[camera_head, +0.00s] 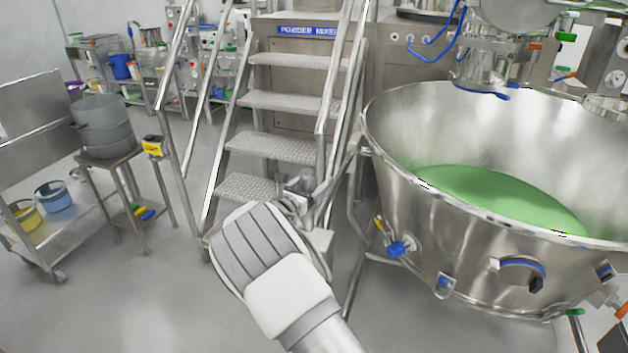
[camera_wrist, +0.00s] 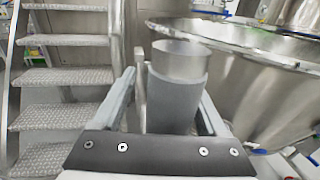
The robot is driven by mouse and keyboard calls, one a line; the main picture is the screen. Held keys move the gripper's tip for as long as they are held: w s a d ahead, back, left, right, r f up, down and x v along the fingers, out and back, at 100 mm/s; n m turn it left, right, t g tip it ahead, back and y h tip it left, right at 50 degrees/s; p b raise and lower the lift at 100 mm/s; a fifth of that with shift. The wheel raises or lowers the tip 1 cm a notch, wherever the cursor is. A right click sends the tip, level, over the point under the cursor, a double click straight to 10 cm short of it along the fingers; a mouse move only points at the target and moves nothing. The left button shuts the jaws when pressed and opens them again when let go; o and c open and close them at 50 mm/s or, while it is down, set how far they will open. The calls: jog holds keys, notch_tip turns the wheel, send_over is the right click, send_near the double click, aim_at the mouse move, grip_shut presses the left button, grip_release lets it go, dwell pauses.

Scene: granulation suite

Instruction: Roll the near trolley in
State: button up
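A steel trolley (camera_head: 35,237) on castors stands at the left in the head view, with an upright back panel and buckets on its low deck. A large steel bowl (camera_head: 440,240) holding green powder fills the right side, on a tubular frame; I cannot tell if that frame is wheeled. My gripper (camera_head: 303,190) is by the foot of the steps, left of the bowl. In the wrist view its fingers (camera_wrist: 167,90) stand apart. A grey cylinder (camera_wrist: 176,100) with a pale upper part shows between them, with a gap at the left finger; no grip on it is visible.
Metal steps (camera_head: 275,148) with handrails rise in the middle. A small stand (camera_head: 112,160) with a grey pot (camera_head: 103,128) stands beside the trolley. The grey floor (camera_head: 130,310) is clear at the lower left. Shelves with containers stand at the back.

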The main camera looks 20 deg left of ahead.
jog(key=p+v, duration=0.1)
jog(key=v, duration=1.6)
jog(key=shift+s, duration=0.25)
jog(key=shift+a+r, duration=0.1)
